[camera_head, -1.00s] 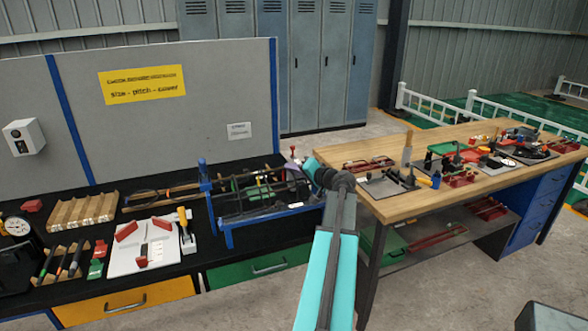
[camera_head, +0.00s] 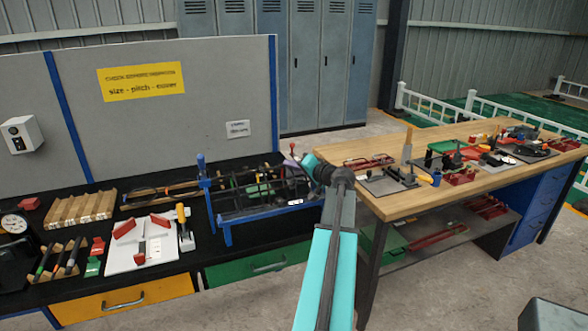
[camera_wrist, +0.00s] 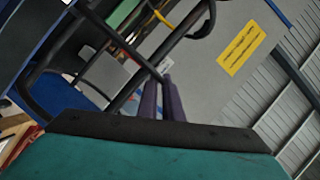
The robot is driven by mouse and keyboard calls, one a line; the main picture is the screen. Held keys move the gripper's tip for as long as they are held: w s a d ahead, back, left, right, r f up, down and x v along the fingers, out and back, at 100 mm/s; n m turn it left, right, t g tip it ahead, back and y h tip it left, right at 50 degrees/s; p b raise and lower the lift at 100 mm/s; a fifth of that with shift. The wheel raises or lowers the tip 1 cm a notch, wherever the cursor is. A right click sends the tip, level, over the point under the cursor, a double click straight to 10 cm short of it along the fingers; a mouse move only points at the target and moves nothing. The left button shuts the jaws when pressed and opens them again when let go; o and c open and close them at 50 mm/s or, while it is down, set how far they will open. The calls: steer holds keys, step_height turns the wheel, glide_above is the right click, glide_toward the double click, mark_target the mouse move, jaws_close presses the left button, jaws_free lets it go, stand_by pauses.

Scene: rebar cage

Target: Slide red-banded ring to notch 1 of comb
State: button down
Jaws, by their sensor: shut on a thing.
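The rebar cage of dark bars and rings (camera_head: 250,200) sits in a blue stand (camera_head: 226,236) on the black bench. My gripper (camera_wrist: 161,88), with two dark purple fingers, is at the right end of the cage. Its fingers are close together on a dark bar, which looks like part of a ring (camera_wrist: 140,55); its band colour is hidden. In the head view my arm (camera_head: 328,175) hides the gripper's tips. I cannot single out the red-banded ring or the comb and its notches.
A grey panel (camera_head: 180,125) with a yellow sign stands behind the bench. A white board (camera_head: 140,243), a wooden grooved block (camera_head: 78,210) and tools lie left of the cage. A wooden table (camera_head: 440,190) with many tools stands at right.

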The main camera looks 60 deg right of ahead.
steer(key=shift+f, duration=0.15)
steer(key=c, duration=2.2)
jaws_free()
steer(key=shift+s, duration=0.1)
steer(key=b+v, duration=0.3)
steer(key=v, duration=1)
steer(key=shift+s+a, duration=0.2)
steer(key=shift+s, duration=0.05)
